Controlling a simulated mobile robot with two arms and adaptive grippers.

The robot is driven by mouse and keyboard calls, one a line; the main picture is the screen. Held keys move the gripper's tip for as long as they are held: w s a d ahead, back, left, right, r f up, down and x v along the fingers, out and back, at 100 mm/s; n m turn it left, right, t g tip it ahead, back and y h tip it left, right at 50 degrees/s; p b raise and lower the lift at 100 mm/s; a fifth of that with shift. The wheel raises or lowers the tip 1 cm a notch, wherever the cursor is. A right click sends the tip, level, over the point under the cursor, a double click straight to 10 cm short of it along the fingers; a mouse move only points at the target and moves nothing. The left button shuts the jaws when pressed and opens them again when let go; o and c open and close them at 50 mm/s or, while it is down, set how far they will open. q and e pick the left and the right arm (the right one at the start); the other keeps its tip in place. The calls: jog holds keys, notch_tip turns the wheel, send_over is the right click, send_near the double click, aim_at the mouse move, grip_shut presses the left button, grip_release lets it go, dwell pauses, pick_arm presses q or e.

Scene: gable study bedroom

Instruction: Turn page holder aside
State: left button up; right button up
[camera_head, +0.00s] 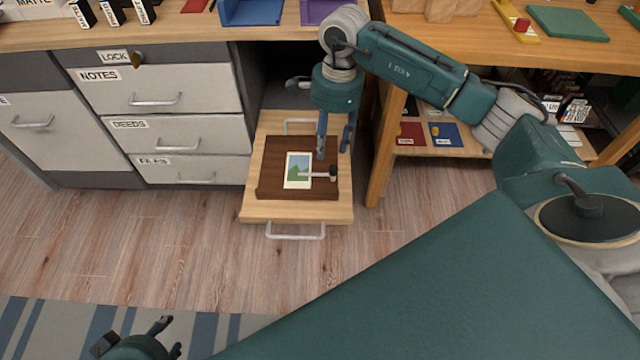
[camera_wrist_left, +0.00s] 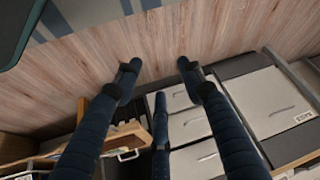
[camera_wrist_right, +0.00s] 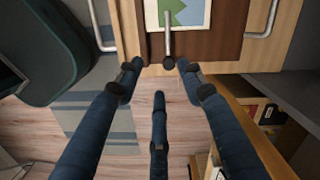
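The page holder (camera_head: 320,176) is a thin bar with a dark round knob at its right end. It lies across the right part of a small landscape picture (camera_head: 298,171) on a dark brown board (camera_head: 272,188) in the pulled-out drawer. My right gripper (camera_head: 335,145) points down above the board near the knob. In the right wrist view, the page holder (camera_wrist_right: 168,38) ends in its knob between the spread fingertips (camera_wrist_right: 160,72), with gaps on both sides; whether they are level with it I cannot tell. My left gripper (camera_head: 168,336), low at left, is open and empty (camera_wrist_left: 160,72).
The light wood drawer (camera_head: 300,212) sticks out between a grey cabinet (camera_head: 160,95) with labelled drawers and a wooden shelf unit (camera_head: 380,150) close on the right. The wood floor (camera_head: 150,240) in front is clear. A striped rug (camera_head: 60,325) lies at lower left.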

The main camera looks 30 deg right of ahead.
jog(key=d+h, duration=0.1)
jog(key=d, duration=0.1)
jog(key=b, duration=0.2)
send_over(334, 168)
notch_tip(334, 168, down, 6)
jog(key=shift+s+r, duration=0.1)
notch_tip(334, 168, down, 4)
jog(key=shift+f, duration=0.2)
pick_arm(q)
jog(key=w+d+r+t+h, duration=0.1)
jog(key=w+d+r+t, duration=0.2)
jog(key=w+r+t, duration=0.3)
jog(key=w+r, duration=0.3)
jog(key=w, duration=0.2)
jog(key=shift+d+r+t+h, duration=0.3)
jog(key=shift+d+r+t, duration=0.05)
jog(key=shift+d+t, duration=0.05)
pick_arm(e)
jog(key=shift+f, duration=0.2)
grip_shut()
